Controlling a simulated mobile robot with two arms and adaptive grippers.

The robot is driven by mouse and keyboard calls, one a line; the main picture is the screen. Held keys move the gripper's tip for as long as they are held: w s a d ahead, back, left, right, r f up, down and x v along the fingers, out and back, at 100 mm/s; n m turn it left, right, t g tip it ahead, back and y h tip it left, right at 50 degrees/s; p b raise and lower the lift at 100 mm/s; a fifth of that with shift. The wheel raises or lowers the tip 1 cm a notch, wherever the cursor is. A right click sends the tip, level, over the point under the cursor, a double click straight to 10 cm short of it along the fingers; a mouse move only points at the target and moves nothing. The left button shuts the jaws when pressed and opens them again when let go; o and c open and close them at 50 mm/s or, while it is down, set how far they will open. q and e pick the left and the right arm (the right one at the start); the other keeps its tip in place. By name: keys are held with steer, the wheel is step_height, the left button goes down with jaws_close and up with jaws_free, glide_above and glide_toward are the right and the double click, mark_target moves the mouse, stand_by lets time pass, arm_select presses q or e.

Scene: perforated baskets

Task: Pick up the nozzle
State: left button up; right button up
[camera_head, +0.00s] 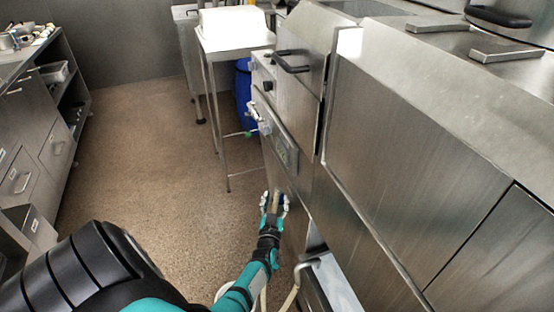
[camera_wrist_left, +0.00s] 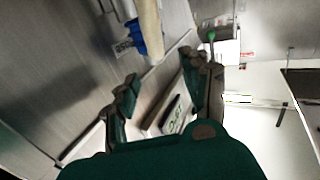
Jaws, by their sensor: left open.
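My left gripper (camera_head: 275,203) reaches down beside the steel front of the appliance in the head view. Its two fingers stand apart in the left wrist view (camera_wrist_left: 160,86), with nothing visibly clamped between them. My right gripper is not in view.
Steel appliances (camera_head: 400,150) fill the right side, close to my left arm. A small steel table (camera_head: 235,42) with a white box stands ahead, with a blue barrel (camera_head: 243,85) behind it. A cabinet (camera_head: 35,120) lines the left. The floor (camera_head: 150,130) between is clear.

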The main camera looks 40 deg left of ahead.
mark_target(279, 191)
arm_select(q)
steer(key=b+x, duration=0.1)
steer(key=x, duration=0.1)
steer(key=b+x, duration=0.2)
steer(key=shift+w+d+f, duration=0.15)
steer(key=shift+f, duration=0.25)
steer(key=shift+w+r+b, duration=0.1)
steer(key=shift+w+b, duration=0.15)
steer(key=shift+b, duration=0.1)
steer(key=shift+w+a, duration=0.2)
steer(key=shift+a, duration=0.1)
jaws_close()
steer(key=shift+r, duration=0.15)
